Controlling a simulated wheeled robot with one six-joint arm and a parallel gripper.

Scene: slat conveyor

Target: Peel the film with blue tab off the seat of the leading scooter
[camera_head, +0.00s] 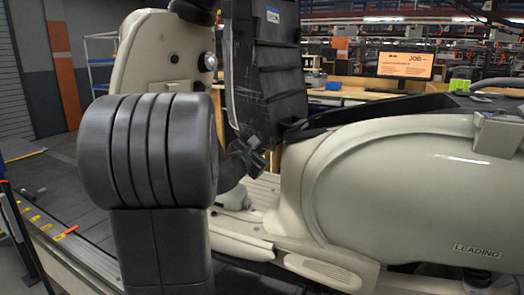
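The leading scooter has a cream body (390,190) marked LEADING at its lower right. A black ribbed panel (268,75), which looks like its seat tipped up on edge, stands steeply at the front of the body. It bears a small blue and white sticker near its top. Pale streaks show on its left side; I cannot tell whether they are film. I cannot make out a blue tab.
The cream leg shield (150,45) rises behind my arm joint. The black-rimmed opening (390,118) lies right of the upright panel. The conveyor's edge (75,258) runs along the lower left. Benches and an orange sign (405,65) are behind.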

